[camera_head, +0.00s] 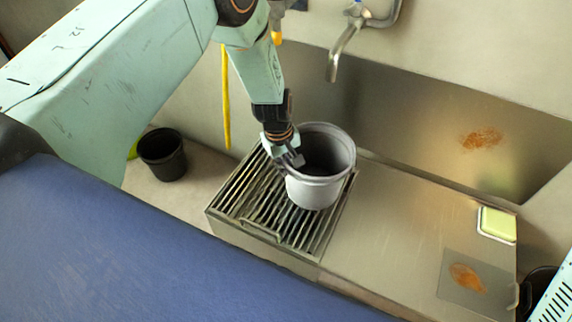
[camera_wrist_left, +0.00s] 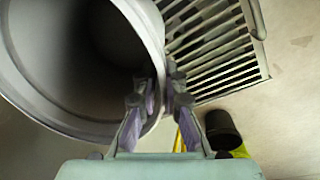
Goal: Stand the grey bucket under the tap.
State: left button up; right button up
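My left gripper (camera_head: 290,158) is at the bucket's left rim. In the left wrist view the fingers (camera_wrist_left: 158,95) are closed on the bucket's wall (camera_wrist_left: 65,112), one inside and one outside. My right gripper is not in view.
A black bucket (camera_head: 162,155) stands on the floor at left, also seen in the left wrist view (camera_wrist_left: 222,130). A yellow strip (camera_head: 226,100) hangs near my left arm. The counter's middle is clear.

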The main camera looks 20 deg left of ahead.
pick_arm(q)
jog(key=o, duration=0.3)
jog(key=shift+r, duration=0.15)
jog(key=shift+r, duration=0.35)
notch_tip(320, 180, up, 11)
jog(key=s+a+p, duration=0.1)
jog(key=p, duration=0.4)
jog(key=s+f+m+y, duration=0.1)
jog(key=s+f+m, duration=0.3)
jog(key=s, duration=0.5)
jog(key=s+f+m, duration=0.1)
jog(key=s+f, duration=0.4)
jog(key=s, duration=0.4)
jog(key=s+d+m+g, duration=0.1)
jog(key=s+m, duration=0.4)
jog(key=s, duration=1)
jog(key=shift+s+d+r, duration=0.15)
jog(key=shift+s+r, duration=0.1)
jog(key=shift+r, duration=0.1)
